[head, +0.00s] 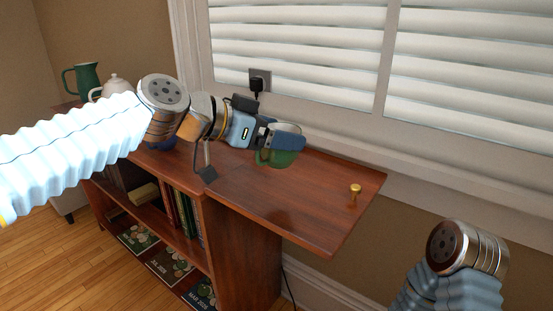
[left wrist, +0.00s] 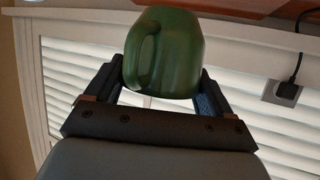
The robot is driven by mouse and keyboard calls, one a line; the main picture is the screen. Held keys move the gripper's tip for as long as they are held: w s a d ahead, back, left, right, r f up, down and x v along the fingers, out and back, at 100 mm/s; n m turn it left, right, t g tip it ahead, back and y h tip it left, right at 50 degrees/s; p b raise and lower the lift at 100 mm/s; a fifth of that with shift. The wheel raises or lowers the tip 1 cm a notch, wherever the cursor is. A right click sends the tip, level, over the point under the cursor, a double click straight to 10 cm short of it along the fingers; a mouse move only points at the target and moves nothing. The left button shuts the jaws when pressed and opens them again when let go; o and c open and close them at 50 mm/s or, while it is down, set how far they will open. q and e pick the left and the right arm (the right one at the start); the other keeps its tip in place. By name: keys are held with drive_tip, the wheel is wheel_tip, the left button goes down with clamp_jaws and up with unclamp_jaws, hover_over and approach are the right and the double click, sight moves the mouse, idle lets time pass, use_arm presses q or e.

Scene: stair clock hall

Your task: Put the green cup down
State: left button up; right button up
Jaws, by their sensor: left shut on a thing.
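The green cup (head: 277,158) is held over the reddish wooden top (head: 290,205) of a low bookcase, near the wall side. My left gripper (head: 284,141) is shut on it, and its fingers hide part of the cup in the head view. In the left wrist view the cup (left wrist: 178,55) sits between the two fingers (left wrist: 163,78), with its handle toward the left. I cannot tell whether the cup's base touches the wood. My right gripper is out of view; only part of my right arm shows at the lower right.
A small brass knob-like piece (head: 355,190) stands near the top's right end. A green pitcher (head: 84,80) and a white teapot (head: 111,87) stand at the far left. A plug sits in the wall outlet (head: 266,76). The front and middle right of the top are bare.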

use_arm(q)
drive_tip(key=w+f, duration=0.2)
drive_tip(key=shift+w+f, duration=0.15)
drive_tip(key=shift+f, duration=0.2)
drive_tip(key=shift+w+f+b, duration=0.2)
drive_tip(key=shift+f+b, duration=0.1)
drive_tip(key=shift+f, duration=0.7)
drive_tip(key=shift+w+f+b, duration=0.2)
drive_tip(key=shift+f+b, duration=0.1)
drive_tip(key=shift+f, duration=0.65)
drive_tip(key=shift+f, duration=0.1)
drive_tip(key=o, duration=0.8)
drive_tip(key=shift+f, duration=0.1)
drive_tip(key=shift+o, duration=1.4)
